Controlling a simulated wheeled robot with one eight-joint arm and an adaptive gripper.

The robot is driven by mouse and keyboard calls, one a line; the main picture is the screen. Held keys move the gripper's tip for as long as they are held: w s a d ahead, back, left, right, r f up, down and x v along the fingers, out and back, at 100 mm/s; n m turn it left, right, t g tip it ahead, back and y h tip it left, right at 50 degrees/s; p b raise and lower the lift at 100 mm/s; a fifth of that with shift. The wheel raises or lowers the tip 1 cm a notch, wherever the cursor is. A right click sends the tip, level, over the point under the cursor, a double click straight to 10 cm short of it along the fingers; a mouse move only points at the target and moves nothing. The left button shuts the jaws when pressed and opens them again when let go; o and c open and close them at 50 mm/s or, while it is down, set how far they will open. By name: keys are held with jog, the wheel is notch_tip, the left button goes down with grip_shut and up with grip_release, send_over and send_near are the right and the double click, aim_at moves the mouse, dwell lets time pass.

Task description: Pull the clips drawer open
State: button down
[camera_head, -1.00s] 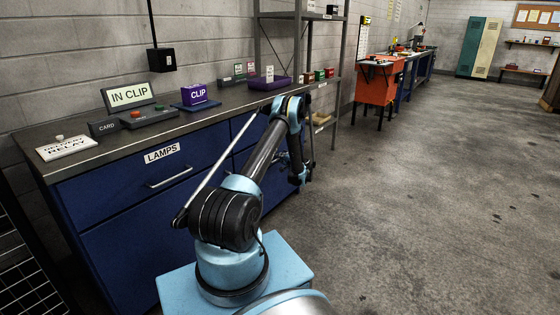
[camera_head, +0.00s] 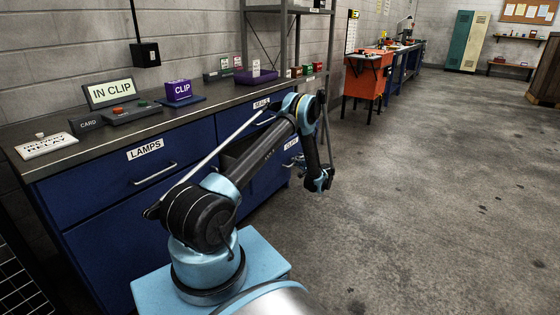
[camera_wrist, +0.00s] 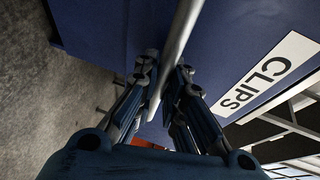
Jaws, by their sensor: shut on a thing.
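The clips drawer has a blue front with a white CLIPS label (camera_wrist: 265,73) in the wrist view. My gripper (camera_wrist: 163,75) is shut around its pale bar handle (camera_wrist: 185,22), which runs between the fingers. In the head view the CLIPS label (camera_head: 291,143) shows beside my arm, below the SEALS drawer (camera_head: 262,104). The clips drawer stands out from the cabinet, with a dark opening (camera_head: 232,150) behind its front. My arm hides part of the drawer and its inside.
The LAMPS drawer (camera_head: 150,172) is shut at the left. A shelf rack (camera_head: 331,60) and orange cabinet (camera_head: 366,82) stand beyond. The floor at right is clear.

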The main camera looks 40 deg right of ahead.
jog(key=s+d, duration=0.2)
jog(key=s, duration=0.6)
jog(key=shift+d, duration=0.2)
jog(key=shift+f, duration=0.1)
jog(key=c, duration=1.9)
grip_release()
jog(key=s, duration=0.4)
jog(key=s+r, duration=0.1)
jog(key=s, duration=0.2)
jog(key=s+r, duration=0.1)
jog(key=s, duration=0.3)
jog(key=shift+s+a, duration=0.35)
jog(key=shift+a, duration=0.05)
jog(key=shift+s, duration=0.1)
